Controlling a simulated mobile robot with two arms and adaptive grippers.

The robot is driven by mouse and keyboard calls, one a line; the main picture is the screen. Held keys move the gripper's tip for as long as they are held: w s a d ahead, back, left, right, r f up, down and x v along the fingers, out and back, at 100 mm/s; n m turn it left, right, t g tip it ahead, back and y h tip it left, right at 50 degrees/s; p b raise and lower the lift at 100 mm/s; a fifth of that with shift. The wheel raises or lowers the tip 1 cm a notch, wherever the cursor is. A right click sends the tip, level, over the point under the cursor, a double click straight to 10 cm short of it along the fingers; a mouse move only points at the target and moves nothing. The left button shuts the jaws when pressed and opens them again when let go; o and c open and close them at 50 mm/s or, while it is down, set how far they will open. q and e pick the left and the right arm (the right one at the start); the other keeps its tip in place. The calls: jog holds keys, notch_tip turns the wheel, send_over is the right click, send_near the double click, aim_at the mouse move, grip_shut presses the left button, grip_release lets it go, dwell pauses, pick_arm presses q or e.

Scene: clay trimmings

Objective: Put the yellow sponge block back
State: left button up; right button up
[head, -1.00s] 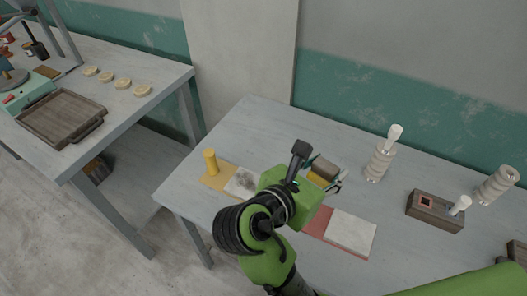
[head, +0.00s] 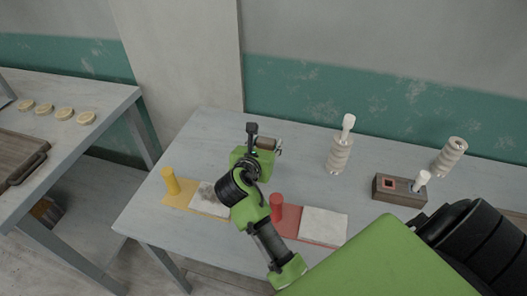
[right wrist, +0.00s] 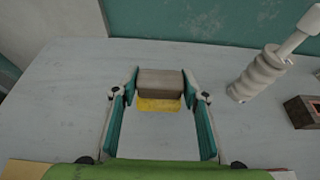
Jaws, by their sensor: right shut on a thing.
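The sponge block (head: 265,142) shows a brown-grey face in the head view. In the right wrist view the block (right wrist: 160,82) has a brown-grey upper part, with a yellow strip along its lower edge. My right gripper (head: 274,147) is shut on it, with the teal fingers (right wrist: 161,88) at its two short sides. The block is over the back part of the table, beyond the coloured mats. I cannot tell whether it touches the tabletop. My left gripper is not in view.
A yellow mat (head: 176,201) with a yellow peg (head: 170,181) and a red mat (head: 291,225) with a red peg (head: 277,207) lie at the front. A ribbed pot (head: 340,156) and a wooden block (head: 398,190) stand right. The back-left tabletop is clear.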

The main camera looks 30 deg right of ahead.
jog(key=w+d+f, duration=0.1)
jog(key=w+f, duration=0.1)
jog(key=w+d+f, duration=0.1)
jog(key=w+f, duration=0.1)
jog(key=w+d+f, duration=0.1)
jog(key=w+f, duration=0.1)
jog(key=shift+d+f+b, duration=0.1)
jog(key=shift+f+b, duration=0.2)
jog(key=shift+b, duration=0.1)
jog(key=shift+f, duration=1.55)
jog(key=shift+f, duration=0.1)
jog(key=o, duration=1.2)
